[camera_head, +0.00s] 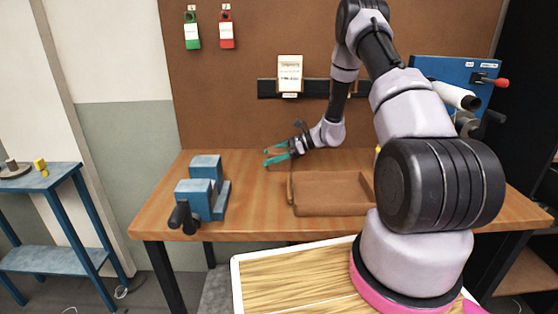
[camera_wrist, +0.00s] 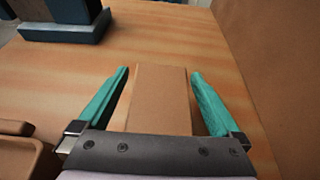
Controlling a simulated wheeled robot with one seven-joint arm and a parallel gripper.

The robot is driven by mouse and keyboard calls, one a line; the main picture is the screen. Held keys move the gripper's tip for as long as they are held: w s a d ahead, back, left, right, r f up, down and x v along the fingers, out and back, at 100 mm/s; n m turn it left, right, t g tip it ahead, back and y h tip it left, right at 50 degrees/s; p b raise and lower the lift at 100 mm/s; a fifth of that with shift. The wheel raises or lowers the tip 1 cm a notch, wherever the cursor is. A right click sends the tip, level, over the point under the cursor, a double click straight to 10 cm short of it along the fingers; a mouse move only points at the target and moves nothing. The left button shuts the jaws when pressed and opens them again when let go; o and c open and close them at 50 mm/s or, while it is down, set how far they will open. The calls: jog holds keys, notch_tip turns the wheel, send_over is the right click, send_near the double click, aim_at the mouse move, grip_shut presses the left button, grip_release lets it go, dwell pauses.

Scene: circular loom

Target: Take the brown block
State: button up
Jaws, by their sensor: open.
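The brown block (camera_wrist: 160,98) is a plain box on the wooden table in the wrist view. It lies between the two teal fingers of my gripper (camera_wrist: 160,73), with a narrow gap on each side. The fingers are open and do not appear to grip it. Its near end is hidden by the gripper's dark body. In the camera_head view my gripper (camera_head: 266,156) is low over the back of the table, pointing left, and I cannot make out the block there.
A brown open tray (camera_head: 330,208) sits on the table (camera_head: 255,221), in front of my gripper. A blue vise (camera_head: 204,187) stands at the left. A brown backboard (camera_head: 270,120) rises behind. The tabletop between vise and gripper is clear.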

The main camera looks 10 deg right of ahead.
grip_shut()
jog(key=shift+r, duration=0.15)
notch_tip(320, 180, up, 10)
jog(key=shift+f, duration=0.1)
dwell(0.5)
